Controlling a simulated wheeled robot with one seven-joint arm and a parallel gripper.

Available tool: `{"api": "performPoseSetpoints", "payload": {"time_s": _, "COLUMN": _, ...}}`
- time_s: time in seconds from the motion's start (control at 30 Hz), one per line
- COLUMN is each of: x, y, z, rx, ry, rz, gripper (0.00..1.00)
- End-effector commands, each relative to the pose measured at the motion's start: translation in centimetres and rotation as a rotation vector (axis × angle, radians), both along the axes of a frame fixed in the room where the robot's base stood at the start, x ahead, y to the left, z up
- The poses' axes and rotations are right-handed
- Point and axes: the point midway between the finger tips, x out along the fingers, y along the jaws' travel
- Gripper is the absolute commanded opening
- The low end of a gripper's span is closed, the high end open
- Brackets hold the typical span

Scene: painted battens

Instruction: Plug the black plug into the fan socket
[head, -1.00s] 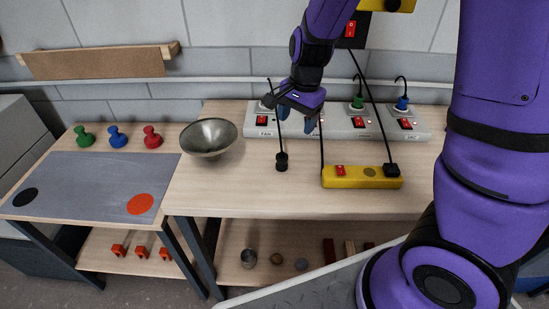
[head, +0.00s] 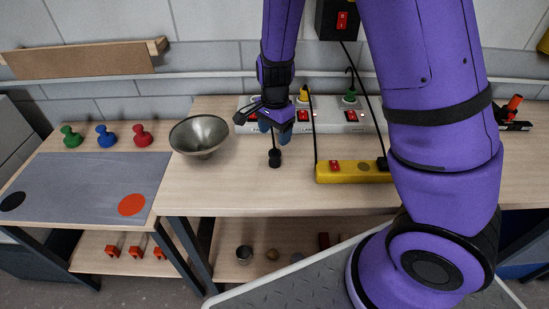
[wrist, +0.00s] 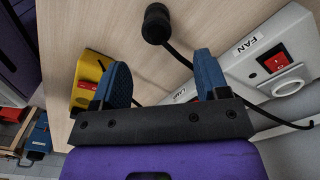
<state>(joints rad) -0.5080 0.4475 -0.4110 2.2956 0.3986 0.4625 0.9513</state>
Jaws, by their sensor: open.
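The black plug (head: 275,158) stands on the bench top in front of the white socket strip, its cord rising from it. It also shows at the top of the wrist view (wrist: 156,24). My gripper (head: 274,132) is open and empty, behind and above the plug in the head view; its blue fingers (wrist: 160,76) are apart from the plug. The fan socket (wrist: 288,87) is a white round outlet beside a red switch and a FAN label (wrist: 259,50). It looks empty. In the head view my gripper largely covers that end of the strip.
A yellow power block (head: 348,172) lies right of the plug, with a black plug (head: 383,164) at its end. Yellow (head: 304,95) and green (head: 349,96) plugs sit in the strip (head: 325,127). A metal bowl (head: 200,137) stands left. Bare bench lies in front.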

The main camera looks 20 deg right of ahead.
Motion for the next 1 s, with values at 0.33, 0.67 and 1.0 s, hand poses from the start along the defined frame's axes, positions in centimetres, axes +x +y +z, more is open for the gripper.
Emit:
{"api": "performPoseSetpoints", "payload": {"time_s": 0.33, "x": -0.1, "y": -0.1, "z": -4.2, "rx": -0.001, "ry": 0.002, "rz": -0.002, "gripper": 0.68}}
{"api": "performPoseSetpoints", "payload": {"time_s": 0.67, "x": -0.1, "y": 0.0, "z": -4.4, "rx": 0.0, "ry": 0.001, "rz": 0.0, "gripper": 0.68}}
{"api": "performPoseSetpoints", "payload": {"time_s": 1.0, "x": -0.5, "y": 0.1, "z": -8.2, "rx": -0.001, "ry": 0.003, "rz": -0.002, "gripper": 0.68}}
